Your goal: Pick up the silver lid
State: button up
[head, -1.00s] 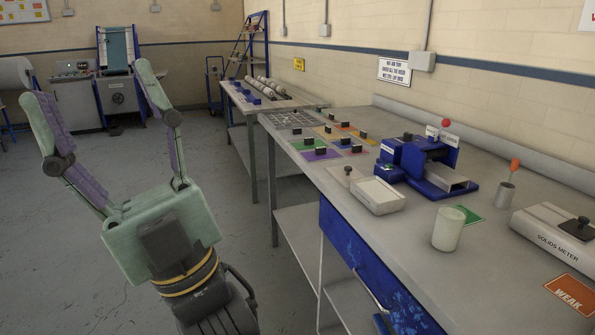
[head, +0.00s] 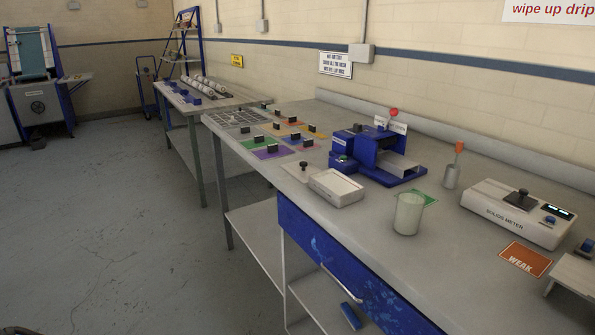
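A flat silver-grey lid (head: 295,173) with a small dark knob lies on the long grey workbench (head: 330,220), next to the left end of a white open tray (head: 337,190). It is small in the head view, so its edges are hard to make out. My gripper is out of view. Only a dark sliver shows at the bottom left corner, and I cannot tell what it is.
A blue machine (head: 375,155) stands behind the tray. A pale cup (head: 408,214) is near the front edge. A solids meter (head: 518,213) and an orange WEAK card (head: 525,259) are at right. Coloured squares with black-handled blocks lie left. Open floor (head: 120,220) is at left.

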aim_at(300, 169)
jog(key=i+j+z, duration=0.2)
jog(key=i+j, duration=0.2)
jog(key=j, duration=0.25)
jog(key=i+j+z, duration=0.15)
jog(key=j, duration=0.2)
jog(key=i+j+z, duration=0.1)
jog(key=j, duration=0.3)
jog(key=i+j+z, duration=0.1)
jog(key=i+j, duration=0.15)
jog(key=j, duration=0.15)
jog(key=i+j+z, duration=0.1)
jog(key=j, duration=0.3)
jog(key=i+j+z, duration=0.1)
jog(key=j, duration=0.3)
jog(key=i, duration=0.6)
